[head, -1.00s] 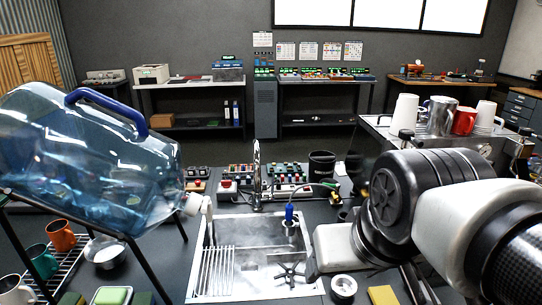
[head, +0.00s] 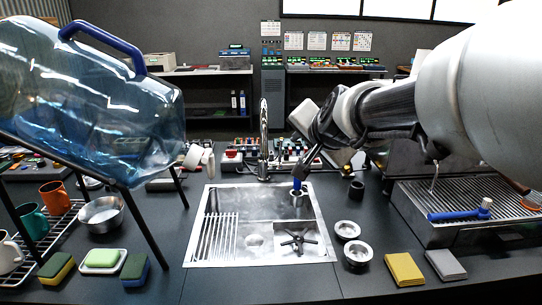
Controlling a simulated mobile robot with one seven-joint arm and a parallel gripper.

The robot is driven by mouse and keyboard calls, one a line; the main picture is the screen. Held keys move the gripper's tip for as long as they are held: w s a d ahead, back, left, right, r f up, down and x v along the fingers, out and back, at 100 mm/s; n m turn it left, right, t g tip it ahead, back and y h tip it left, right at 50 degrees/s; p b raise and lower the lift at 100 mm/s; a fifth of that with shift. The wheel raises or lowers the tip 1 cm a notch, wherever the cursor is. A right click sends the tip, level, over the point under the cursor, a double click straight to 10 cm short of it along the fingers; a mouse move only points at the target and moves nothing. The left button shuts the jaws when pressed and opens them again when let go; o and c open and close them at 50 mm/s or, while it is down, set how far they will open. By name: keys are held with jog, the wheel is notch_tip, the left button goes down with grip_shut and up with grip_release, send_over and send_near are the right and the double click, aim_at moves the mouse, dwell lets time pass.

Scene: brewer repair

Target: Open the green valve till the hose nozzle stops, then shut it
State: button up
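A steel sink (head: 222,258) is set in the dark counter. A small blue piece (head: 297,187), which looks like the hose nozzle, stands upright at the sink's back right. My gripper (head: 308,168) is just above and beside this blue piece, pointing down. It is small and dark here, so I cannot tell whether its fingers are open, shut or touching anything. I cannot make out a green valve; my arm covers part of the counter behind the sink. The steel faucet (head: 264,135) stands at the sink's back edge.
A big blue water bottle (head: 90,110) lies tilted on a black stand at left. A drip tray (head: 470,230) with a blue-handled tool (head: 462,213) is at right.

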jog(key=w+d+f+m+t+h+b, duration=0.1)
jog(key=w+d+f+m+h+b, duration=0.2)
jog(key=w+d+f+m+b, duration=0.35)
jog(key=w+d+f+m+t+h+b, duration=0.2)
jog(key=w+d+f+m+h+b, duration=0.15)
jog(key=w+d+f+m, duration=0.6)
jog(key=w+d+f, duration=0.1)
jog(key=w, duration=0.5)
jog(key=w+d+f+n+p, duration=0.1)
jog(key=w, duration=0.5)
jog(key=w+d+f+n, duration=0.1)
jog(key=w, duration=0.5)
jog(key=shift+f, duration=0.4)
jog(key=shift+s, duration=0.1)
jog(key=shift+c, duration=0.2)
grip_shut()
